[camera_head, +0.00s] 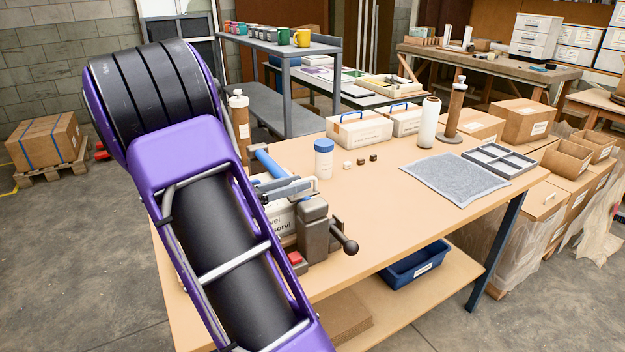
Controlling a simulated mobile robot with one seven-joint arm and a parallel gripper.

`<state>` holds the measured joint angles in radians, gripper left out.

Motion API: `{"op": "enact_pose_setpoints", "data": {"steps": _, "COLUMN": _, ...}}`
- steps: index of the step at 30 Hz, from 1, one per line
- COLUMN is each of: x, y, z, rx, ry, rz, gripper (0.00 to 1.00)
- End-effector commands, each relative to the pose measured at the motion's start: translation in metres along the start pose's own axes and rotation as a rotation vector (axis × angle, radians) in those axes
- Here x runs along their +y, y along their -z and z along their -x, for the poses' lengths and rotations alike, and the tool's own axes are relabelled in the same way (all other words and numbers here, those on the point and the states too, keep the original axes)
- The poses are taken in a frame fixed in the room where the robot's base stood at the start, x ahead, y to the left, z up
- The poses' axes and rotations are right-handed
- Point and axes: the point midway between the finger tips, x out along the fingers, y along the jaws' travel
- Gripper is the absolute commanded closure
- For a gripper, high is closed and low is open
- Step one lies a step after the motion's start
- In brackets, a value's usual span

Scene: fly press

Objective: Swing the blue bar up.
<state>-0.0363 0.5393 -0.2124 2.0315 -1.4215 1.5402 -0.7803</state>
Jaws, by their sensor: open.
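The blue bar (268,164) shows just right of my purple arm, slanting from upper left to lower right. It is above the workbench, and its lower end meets grey metal parts (288,188). Below these is a grey machine body (313,228) with a dark ball-ended handle (345,241) pointing right. A white lettered panel (282,218) and small red parts are beside it. My arm hides the left side of the machine. I cannot make out my gripper; the end of my arm is hidden behind its nearer links.
On the wooden bench (385,225) are a blue-capped white jar (323,160), small blocks, a grey mat (455,178) and a divided tray (497,160). White boxes and cylinders line the back. A blue bin (414,266) is on the lower shelf. The bench's front middle is clear.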

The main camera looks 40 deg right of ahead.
Motion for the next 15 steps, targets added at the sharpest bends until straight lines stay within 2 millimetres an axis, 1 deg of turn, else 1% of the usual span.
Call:
{"op": "enact_pose_setpoints", "data": {"steps": 1, "x": -0.001, "y": 0.001, "z": -0.011, "rx": 0.002, "ry": 0.004, "rz": -0.001, "gripper": 0.58}}
{"op": "enact_pose_setpoints", "data": {"steps": 6, "x": 0.0, "y": 0.0, "z": -0.036, "rx": 0.0, "ry": 0.001, "rz": -0.001, "gripper": 0.58}}
{"op": "enact_pose_setpoints", "data": {"steps": 10, "x": 0.0, "y": 0.0, "z": -0.046, "rx": 0.001, "ry": 0.0, "rz": -0.001, "gripper": 0.58}}
{"op": "enact_pose_setpoints", "data": {"steps": 15, "x": 0.0, "y": 0.0, "z": -0.05, "rx": 0.0, "ry": -0.001, "rz": -0.001, "gripper": 0.58}}
